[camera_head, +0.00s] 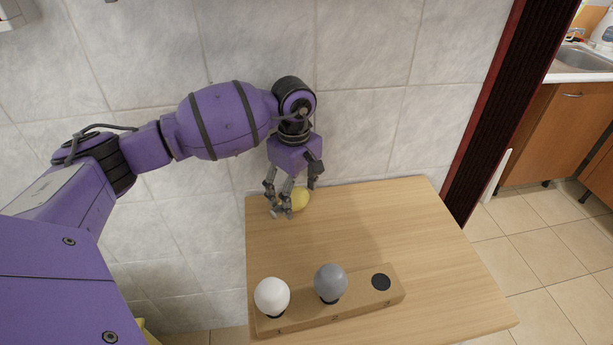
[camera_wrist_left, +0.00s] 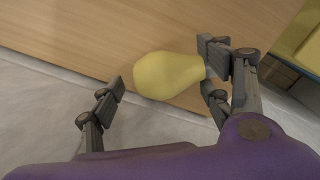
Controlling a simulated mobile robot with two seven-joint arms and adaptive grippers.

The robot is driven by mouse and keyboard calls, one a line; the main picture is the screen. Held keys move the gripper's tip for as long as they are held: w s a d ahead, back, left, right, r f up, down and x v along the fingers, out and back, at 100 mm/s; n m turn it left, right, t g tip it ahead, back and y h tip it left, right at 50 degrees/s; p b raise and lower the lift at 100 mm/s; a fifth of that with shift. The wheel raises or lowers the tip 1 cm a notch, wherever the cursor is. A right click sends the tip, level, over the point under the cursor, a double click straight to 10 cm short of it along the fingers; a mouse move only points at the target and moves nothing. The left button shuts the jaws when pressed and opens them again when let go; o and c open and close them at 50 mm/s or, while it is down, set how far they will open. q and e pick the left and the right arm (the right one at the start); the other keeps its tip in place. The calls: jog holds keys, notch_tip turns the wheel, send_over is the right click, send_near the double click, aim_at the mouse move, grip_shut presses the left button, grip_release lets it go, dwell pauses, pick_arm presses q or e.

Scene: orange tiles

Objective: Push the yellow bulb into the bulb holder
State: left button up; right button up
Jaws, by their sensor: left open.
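The yellow bulb (camera_head: 299,200) is at the far left part of the table, partly hidden by my left gripper (camera_head: 287,199). In the left wrist view the yellow bulb (camera_wrist_left: 168,76) lies between the spread fingers of the left gripper (camera_wrist_left: 160,88). Its narrow end is close to the right fingers; I cannot tell if they touch. A gap shows at the left finger. The bulb holder (camera_head: 352,303) is a brown block at the table's near side. It carries a white bulb (camera_head: 272,296) and a grey bulb (camera_head: 331,282). Its right socket (camera_head: 381,282) is empty and dark.
The wooden table (camera_head: 400,225) has clear room between the yellow bulb and the holder. A tiled wall (camera_head: 370,90) stands behind the table. A dark red door frame (camera_head: 490,110) and kitchen cabinets (camera_head: 560,130) are at the right.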

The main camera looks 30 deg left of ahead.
pick_arm(q)
jog(key=c, duration=1)
jog(key=shift+r, duration=0.1)
